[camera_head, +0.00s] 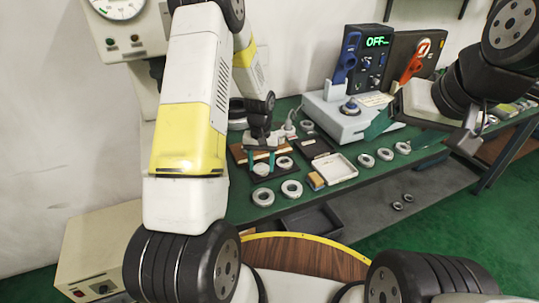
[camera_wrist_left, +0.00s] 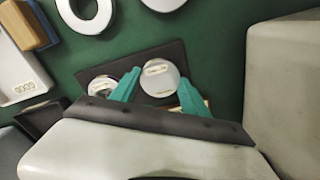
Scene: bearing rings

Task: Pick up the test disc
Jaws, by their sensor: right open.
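A pale, round test disc (camera_wrist_left: 160,78) with a small label lies on a dark pad (camera_wrist_left: 172,55) in the left wrist view. It also shows in the head view (camera_head: 262,169). My left gripper (camera_head: 261,163) is just above it, pointing down. Its teal fingertips (camera_wrist_left: 160,76) are apart, one at either side of the disc, and I see no clear grip on it. My right gripper (camera_head: 397,138) is open and empty, over the right part of the bench.
A grey tester (camera_head: 345,117) with a green "OFF" display stands at the back. A white tray (camera_head: 335,168) and several loose rings, such as one front ring (camera_head: 291,189), lie on the green bench. A grey bin (camera_head: 312,222) sits below the front edge.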

